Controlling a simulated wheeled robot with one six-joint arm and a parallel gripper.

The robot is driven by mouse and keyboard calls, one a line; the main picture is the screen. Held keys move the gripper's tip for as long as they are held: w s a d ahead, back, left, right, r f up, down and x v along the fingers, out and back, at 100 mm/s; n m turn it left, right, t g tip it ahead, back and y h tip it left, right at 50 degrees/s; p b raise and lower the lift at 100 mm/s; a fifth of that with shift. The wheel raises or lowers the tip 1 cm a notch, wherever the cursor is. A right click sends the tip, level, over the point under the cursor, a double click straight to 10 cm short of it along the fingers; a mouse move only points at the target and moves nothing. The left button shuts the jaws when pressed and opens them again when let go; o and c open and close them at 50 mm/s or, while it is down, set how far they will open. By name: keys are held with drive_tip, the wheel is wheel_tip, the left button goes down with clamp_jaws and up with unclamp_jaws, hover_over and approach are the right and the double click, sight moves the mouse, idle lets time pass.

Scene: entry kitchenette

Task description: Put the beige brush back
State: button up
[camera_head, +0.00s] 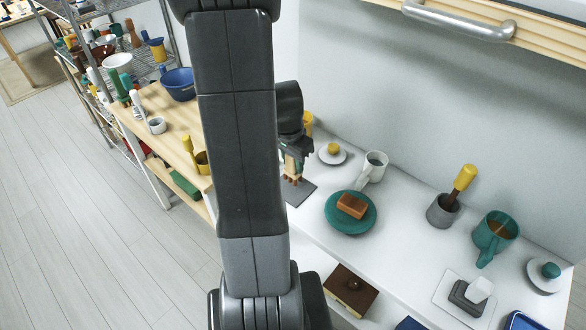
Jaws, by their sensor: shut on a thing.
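My gripper (292,157) is at the middle of the view, over the left part of the white counter, partly hidden behind my arm. It is shut on a small beige thing (291,170), which looks like the beige brush. The held thing is just above or touching a flat dark grey mat (302,192); I cannot tell which. My arm covers part of the mat and whatever lies to its left.
On the white counter, a teal plate (337,224) with a brown block (352,205), a white mug (376,163), a grey pot (441,213) with a yellow-handled tool and a teal mug (492,235) stand to the right. A wooden shelf (160,98) stands left. Floor is clear.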

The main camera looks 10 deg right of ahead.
sight(293, 169)
drive_tip(key=shift+f, duration=1.55)
drive_tip(key=shift+f, duration=0.1)
drive_tip(key=shift+f+b, duration=0.15)
drive_tip(key=shift+b, duration=0.15)
drive_tip(key=o, duration=1.1)
drive_tip(key=shift+c, duration=0.2)
drive_tip(key=shift+p, duration=0.4)
drive_tip(key=shift+r, duration=0.45)
drive_tip(key=r, duration=0.4)
drive_tip(key=r+b, duration=0.1)
drive_tip(key=r, duration=0.3)
drive_tip(key=s+a+r, duration=0.1)
drive_tip(key=r, duration=0.4)
